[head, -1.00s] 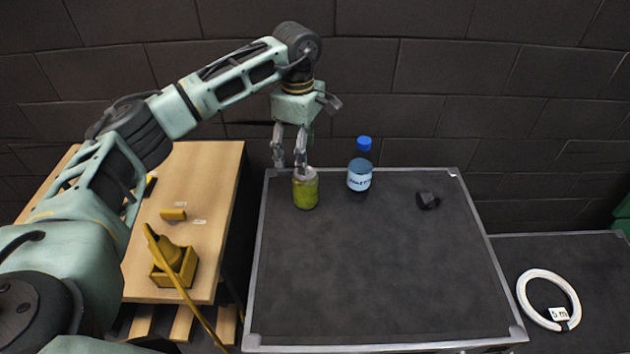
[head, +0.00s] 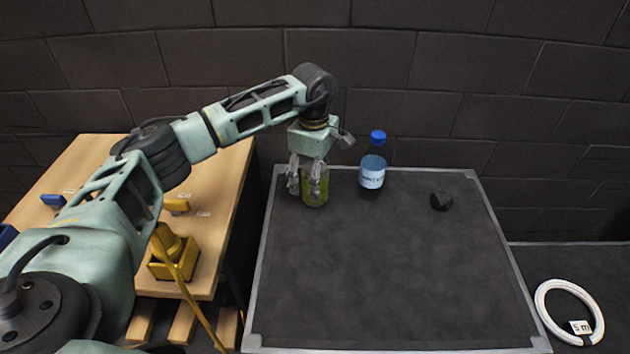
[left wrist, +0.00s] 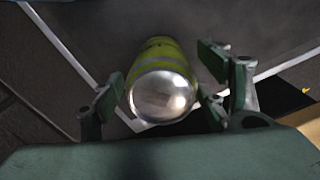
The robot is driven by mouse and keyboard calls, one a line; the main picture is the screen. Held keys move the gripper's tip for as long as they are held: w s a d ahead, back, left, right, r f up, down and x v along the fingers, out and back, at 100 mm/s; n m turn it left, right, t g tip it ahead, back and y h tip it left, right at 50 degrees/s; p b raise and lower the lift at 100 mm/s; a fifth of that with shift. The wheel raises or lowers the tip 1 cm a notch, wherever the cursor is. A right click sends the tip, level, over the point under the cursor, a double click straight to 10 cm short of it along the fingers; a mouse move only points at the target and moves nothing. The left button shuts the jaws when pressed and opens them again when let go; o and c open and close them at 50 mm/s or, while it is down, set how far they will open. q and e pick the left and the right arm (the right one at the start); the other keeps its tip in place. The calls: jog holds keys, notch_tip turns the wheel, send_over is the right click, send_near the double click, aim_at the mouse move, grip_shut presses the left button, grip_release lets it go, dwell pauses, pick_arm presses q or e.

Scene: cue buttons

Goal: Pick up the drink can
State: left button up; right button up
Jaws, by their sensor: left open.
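The drink can (head: 316,192) is yellow-green and stands upright near the back left corner of the dark table. Its silver top faces the camera in the left wrist view, where the can (left wrist: 163,90) lies between the open fingers. My left gripper (head: 307,190) is lowered over the can, and its fingers hide the can's upper part in the head view. In the left wrist view the fingers of the left gripper (left wrist: 165,95) are on both sides of the can, and I see a gap at least on the left side. My right gripper is not in view.
A blue-capped bottle (head: 372,172) stands to the right of the can, and a small black object (head: 441,201) lies farther right. The front of the dark table (head: 380,285) is clear. A wooden table (head: 215,215) stands left, and a white ring (head: 541,300) lies right.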

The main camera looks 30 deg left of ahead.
pick_arm(q)
jog(key=shift+d+f+p, duration=0.1)
jog(key=shift+f+p, duration=0.35)
jog(key=shift+f, duration=1.3)
jog(key=c, duration=0.8)
